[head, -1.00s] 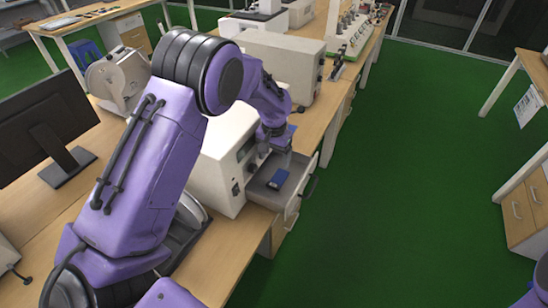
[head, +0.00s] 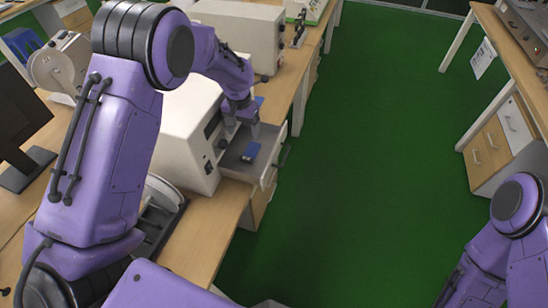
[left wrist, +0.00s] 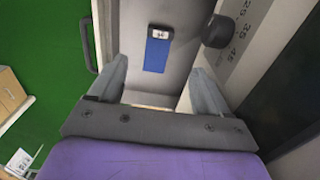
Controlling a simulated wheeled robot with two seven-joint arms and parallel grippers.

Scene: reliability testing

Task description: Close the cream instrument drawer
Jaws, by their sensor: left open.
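The cream instrument (head: 183,135) stands on the wooden bench, with its drawer (head: 270,163) pulled out past the bench edge. The drawer also shows in the left wrist view (left wrist: 190,22), its dark bar handle (left wrist: 86,45) at the left. Whether the fingers touch the drawer is unclear. My right gripper is out of view.
A second cream machine (head: 243,35) stands farther back on the bench. A monitor (head: 20,125) and a reel device (head: 62,68) stand at the left. Green floor (head: 370,150) is clear to the right, up to another bench with drawers (head: 492,145).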

